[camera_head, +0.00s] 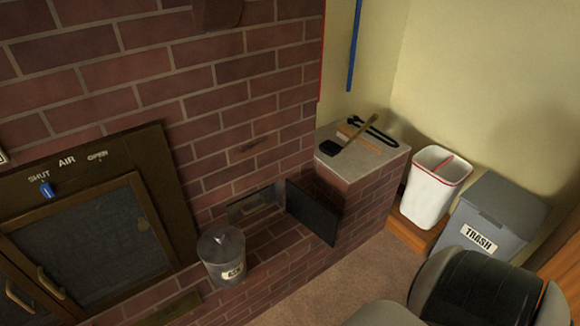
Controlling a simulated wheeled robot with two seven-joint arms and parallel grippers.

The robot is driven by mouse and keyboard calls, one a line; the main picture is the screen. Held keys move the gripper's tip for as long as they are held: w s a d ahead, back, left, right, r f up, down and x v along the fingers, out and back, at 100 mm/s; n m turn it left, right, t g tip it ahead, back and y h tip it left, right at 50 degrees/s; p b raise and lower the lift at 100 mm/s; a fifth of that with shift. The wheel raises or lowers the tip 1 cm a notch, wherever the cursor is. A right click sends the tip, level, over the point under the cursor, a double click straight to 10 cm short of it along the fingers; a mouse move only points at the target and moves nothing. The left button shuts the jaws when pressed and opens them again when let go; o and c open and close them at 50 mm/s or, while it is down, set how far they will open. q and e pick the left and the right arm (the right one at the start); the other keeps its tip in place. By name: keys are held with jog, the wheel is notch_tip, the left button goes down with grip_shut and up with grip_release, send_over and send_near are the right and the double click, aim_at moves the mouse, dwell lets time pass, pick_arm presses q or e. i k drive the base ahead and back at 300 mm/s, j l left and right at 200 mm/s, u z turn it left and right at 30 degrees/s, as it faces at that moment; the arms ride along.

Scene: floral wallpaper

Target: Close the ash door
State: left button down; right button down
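The ash door (314,213) is a small dark panel on the brick wall, standing open and swung out to the right of its opening (247,206). The opening is a low recess, and something tan shows inside it. A grey and black rounded part of my own body fills the bottom right corner. Neither of my grippers is in view.
A lidded metal can (222,260) stands on the brick ledge left of the opening. A brick block (347,170) carrying tools is behind the door. A white bin (432,187) and grey trash bin (490,222) stand right. Carpet (345,275) lies clear in front.

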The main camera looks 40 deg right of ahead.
aim_at(317, 218)
jog(key=l+u, duration=0.35)
jog(key=l, duration=0.65)
jog(key=l+u, duration=0.35)
jog(key=l, duration=0.6)
jog(key=k+l, duration=0.1)
jog(key=l, duration=1.1)
jog(key=k+l, duration=0.15)
jog(key=l, duration=0.45)
jog(key=k+l, duration=0.1)
jog(key=l, duration=0.5)
jog(key=j+u, duration=0.1)
jog(key=j, duration=0.2)
jog(key=k+j+u, duration=0.1)
jog(key=j, duration=0.15)
